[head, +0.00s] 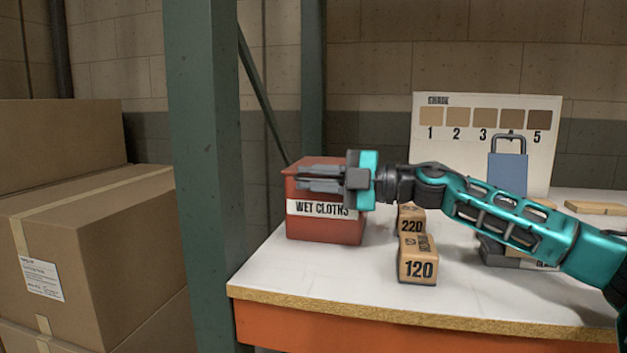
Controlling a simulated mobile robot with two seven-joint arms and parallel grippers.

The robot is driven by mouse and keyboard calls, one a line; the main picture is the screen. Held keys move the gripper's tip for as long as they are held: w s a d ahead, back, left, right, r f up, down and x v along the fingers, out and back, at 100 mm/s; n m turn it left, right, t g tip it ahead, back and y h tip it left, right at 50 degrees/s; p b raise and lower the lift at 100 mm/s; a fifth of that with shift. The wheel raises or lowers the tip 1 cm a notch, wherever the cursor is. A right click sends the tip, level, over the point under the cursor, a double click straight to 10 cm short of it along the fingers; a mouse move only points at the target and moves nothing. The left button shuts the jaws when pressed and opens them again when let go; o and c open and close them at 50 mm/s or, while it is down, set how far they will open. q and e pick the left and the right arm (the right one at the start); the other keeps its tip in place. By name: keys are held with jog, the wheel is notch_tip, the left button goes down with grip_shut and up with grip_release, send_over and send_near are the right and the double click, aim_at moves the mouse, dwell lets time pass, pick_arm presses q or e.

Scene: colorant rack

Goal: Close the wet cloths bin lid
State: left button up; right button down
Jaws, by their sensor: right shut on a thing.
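The red wet cloths bin (325,230) stands at the left end of the white worktop, with a white label reading WET CLOTHS on its front. My right gripper (318,178) reaches in from the right and lies across the upper front of the bin, just above the label. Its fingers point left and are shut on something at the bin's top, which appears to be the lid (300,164). The fingers and palm cover much of the lid, so I cannot tell its exact angle. My left gripper is not in view.
Sanding blocks marked 220 (411,220) and 120 (418,260) stand right of the bin, below my forearm. A shade board (440,150) and a blue padlock-shaped piece (507,170) are behind. A green post (205,180) and cardboard boxes (90,250) are left.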

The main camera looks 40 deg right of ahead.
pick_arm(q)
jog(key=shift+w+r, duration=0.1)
pick_arm(e)
jog(key=shift+a+f, duration=0.1)
jog(key=shift+f, duration=0.45)
jog(key=c, duration=1.2)
grip_release()
jog(key=shift+r, duration=0.1)
jog(key=shift+d+r, duration=0.15)
jog(key=shift+d, duration=0.05)
